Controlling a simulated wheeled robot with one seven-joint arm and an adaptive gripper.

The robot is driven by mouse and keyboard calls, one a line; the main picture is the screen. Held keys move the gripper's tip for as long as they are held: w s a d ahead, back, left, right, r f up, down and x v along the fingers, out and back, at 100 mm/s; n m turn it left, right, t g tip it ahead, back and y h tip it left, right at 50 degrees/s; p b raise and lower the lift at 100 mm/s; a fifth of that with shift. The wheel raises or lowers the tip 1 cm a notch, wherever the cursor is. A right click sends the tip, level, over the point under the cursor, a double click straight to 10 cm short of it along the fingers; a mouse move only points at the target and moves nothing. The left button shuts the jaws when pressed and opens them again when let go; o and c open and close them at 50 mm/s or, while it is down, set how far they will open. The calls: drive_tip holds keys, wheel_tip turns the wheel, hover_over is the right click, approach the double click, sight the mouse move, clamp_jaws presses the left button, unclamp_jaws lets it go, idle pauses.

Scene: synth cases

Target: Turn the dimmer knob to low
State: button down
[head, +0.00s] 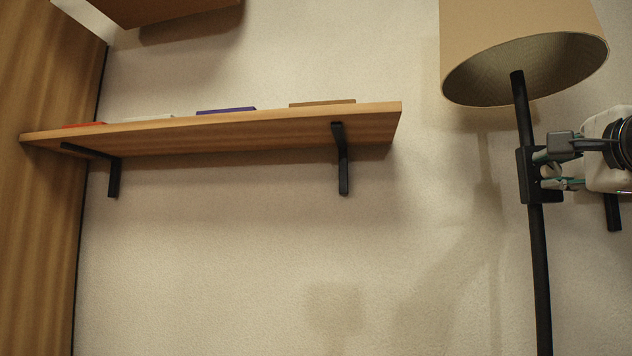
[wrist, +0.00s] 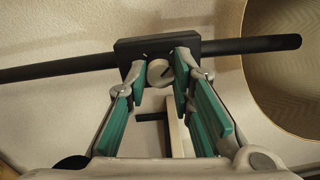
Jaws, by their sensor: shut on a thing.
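A floor lamp has a dark pole (head: 540,280) and a beige shade (head: 500,55). A black dimmer box (head: 525,178) is fixed on the pole below the shade. In the wrist view the box (wrist: 129,47) carries a round pale grey knob (wrist: 159,72). In the wrist view the teal-padded fingers of my gripper (wrist: 161,78) are shut on the knob, one on each side. The knob's setting cannot be read.
A wooden shelf (head: 260,137) on black brackets (head: 343,165) holds several flat items on the wall to the left. A wooden cabinet (head: 165,8) hangs above it. A wood panel (head: 40,230) stands at the far left. The wall between shelf and lamp is bare.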

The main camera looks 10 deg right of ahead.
drive_tip(key=shift+d, duration=0.1)
drive_tip(key=c, duration=1.4)
unclamp_jaws()
drive_tip(key=v, duration=1.2)
drive_tip(key=shift+f, duration=0.15)
